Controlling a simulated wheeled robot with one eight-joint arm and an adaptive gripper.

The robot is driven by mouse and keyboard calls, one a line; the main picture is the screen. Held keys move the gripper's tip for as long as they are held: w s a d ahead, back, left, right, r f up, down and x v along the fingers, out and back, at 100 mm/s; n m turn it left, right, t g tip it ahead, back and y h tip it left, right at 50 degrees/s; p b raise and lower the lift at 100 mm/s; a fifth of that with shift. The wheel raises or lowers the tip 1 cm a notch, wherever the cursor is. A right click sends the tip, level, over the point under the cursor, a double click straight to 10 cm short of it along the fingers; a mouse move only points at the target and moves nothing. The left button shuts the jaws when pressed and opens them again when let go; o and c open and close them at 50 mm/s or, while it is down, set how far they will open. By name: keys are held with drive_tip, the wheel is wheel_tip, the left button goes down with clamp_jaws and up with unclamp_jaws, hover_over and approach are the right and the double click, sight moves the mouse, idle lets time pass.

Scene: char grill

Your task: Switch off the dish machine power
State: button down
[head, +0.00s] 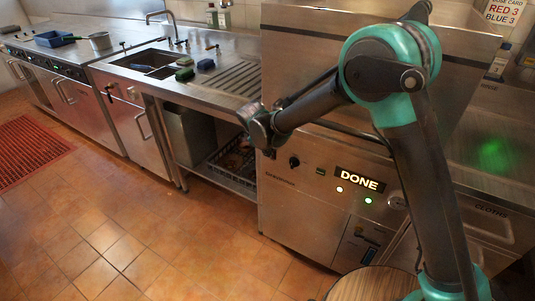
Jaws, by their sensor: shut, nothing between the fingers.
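The dish machine (300,215) is a steel unit in the middle, with a control panel on its front. Its display (359,183) reads "DONE". A pale lamp (339,189) and a lit green lamp (368,200) sit below the display. A black knob (294,162) and a small dark green-tinted switch (320,171) are left of the display. I cannot tell which one is the power control. My gripper (262,130) is at the machine's upper left front corner, shut and empty, above and left of the knob. Its fingertips are hard to make out.
A steel sink counter (215,83) with sponges stands left of the machine, with a rack (235,160) below. A round wooden top (375,284) is at the bottom right. The tiled floor (150,225) in front is clear; a red mat (28,150) lies far left.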

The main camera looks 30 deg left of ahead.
drive_tip(key=shift+w, duration=0.1)
drive_tip(key=shift+w+r, duration=0.1)
drive_tip(key=shift+w, duration=0.25)
drive_tip(key=shift+r, duration=0.2)
drive_tip(key=shift+r, duration=0.6)
